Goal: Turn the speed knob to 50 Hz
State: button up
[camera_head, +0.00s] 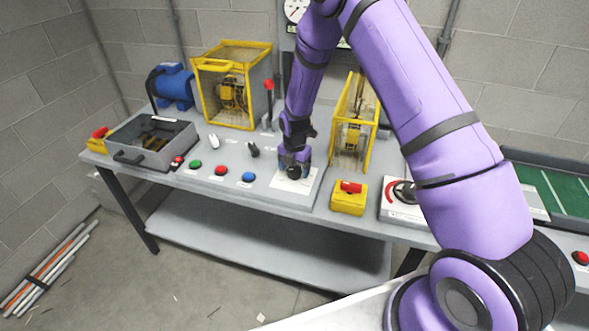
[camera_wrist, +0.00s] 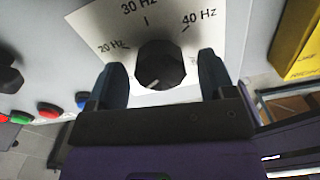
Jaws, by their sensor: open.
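The black speed knob (camera_wrist: 158,62) sits on a white dial plate (camera_wrist: 95,20) with the marks 20 Hz, 30 Hz and 40 Hz readable in the wrist view. A 50 Hz mark is not visible there. A short pale line shows on the near side of the knob; I cannot tell its setting. My gripper (camera_wrist: 162,78) is open, with one finger on each side of the knob and a gap on both sides. In the head view my gripper (camera_head: 294,160) is low over the same plate (camera_head: 297,186), with the dark knob (camera_head: 294,172) at its fingers.
Green (camera_head: 195,164), red (camera_head: 221,170) and blue (camera_head: 249,177) buttons lie left of the plate. A yellow box with a red switch (camera_head: 349,201) and a yellow-framed guard (camera_head: 353,135) stand to its right. Another black dial (camera_head: 404,191) is farther right.

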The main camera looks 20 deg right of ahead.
jog(key=shift+f, duration=0.1)
jog(key=shift+c, duration=0.4)
jog(key=c, duration=0.8)
jog(key=shift+c, duration=0.2)
